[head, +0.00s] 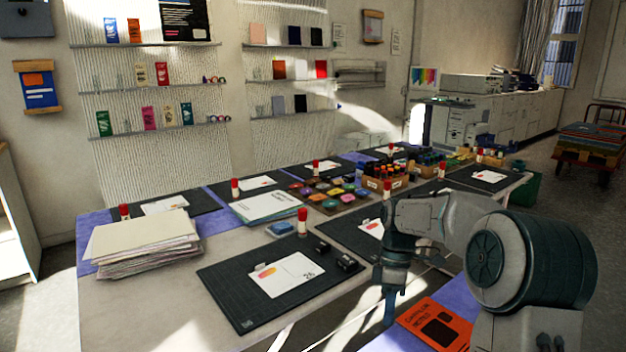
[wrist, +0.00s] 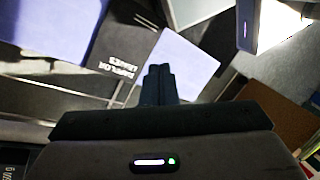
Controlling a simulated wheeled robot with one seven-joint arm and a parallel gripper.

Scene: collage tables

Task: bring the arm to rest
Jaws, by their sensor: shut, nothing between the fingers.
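My gripper (head: 389,318) hangs pointing down in the head view, at the front of the long collage table (head: 150,310). It is beside the orange booklet (head: 440,322) and right of the nearest dark cutting mat (head: 225,297). In the wrist view my gripper (wrist: 158,72) shows its two fingers together with nothing between them. My arm is bent, with its large joint low at the right of the head view.
A paper stack (head: 140,240) stands at the table's left. Paint pots (head: 328,190), a wooden box of bottles (head: 385,183) and red-capped glue sticks (head: 302,220) stand on the table. A loaded cart (head: 590,145) stands at the far right, with open floor before it.

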